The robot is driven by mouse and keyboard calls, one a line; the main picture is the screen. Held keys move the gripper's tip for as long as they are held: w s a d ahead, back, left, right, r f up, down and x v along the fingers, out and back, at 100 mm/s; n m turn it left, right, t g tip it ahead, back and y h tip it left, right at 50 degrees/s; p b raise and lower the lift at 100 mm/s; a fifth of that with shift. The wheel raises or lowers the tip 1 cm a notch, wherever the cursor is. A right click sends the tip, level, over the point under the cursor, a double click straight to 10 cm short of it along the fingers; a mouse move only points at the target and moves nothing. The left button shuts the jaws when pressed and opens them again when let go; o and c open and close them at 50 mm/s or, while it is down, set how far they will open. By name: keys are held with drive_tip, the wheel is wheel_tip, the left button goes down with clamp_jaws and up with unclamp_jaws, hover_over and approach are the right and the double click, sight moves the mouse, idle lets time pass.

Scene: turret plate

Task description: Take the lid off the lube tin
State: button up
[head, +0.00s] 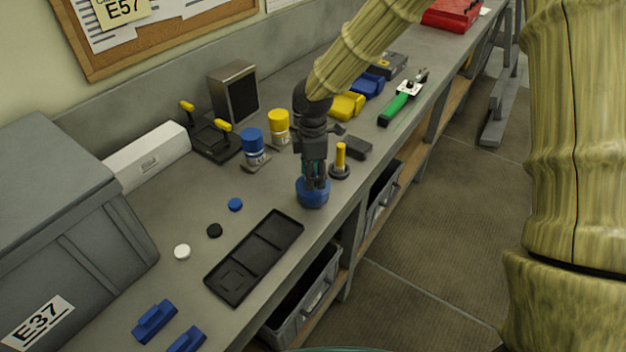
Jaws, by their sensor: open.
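The blue tin (312,196) stands on the grey bench near its front edge; I take it to be the lube tin. My gripper (315,182) points down at it from above, with its fingers open at the top of the tin. The fingers cover part of the tin's top, so the lid's edge is hard to make out. I cannot tell whether the fingers touch the lid.
A yellow peg on a dark base (340,160) stands close right of the gripper. A black compartment tray (254,256) lies to the left. Blue-capped (253,145) and yellow-capped (279,126) bottles stand behind. Small discs (214,230) lie on bare bench (170,215).

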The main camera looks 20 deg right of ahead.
drive_tip(key=shift+s+f, duration=0.1)
drive_tip(key=shift+f, duration=0.45)
clamp_jaws()
drive_tip(key=shift+r, duration=0.1)
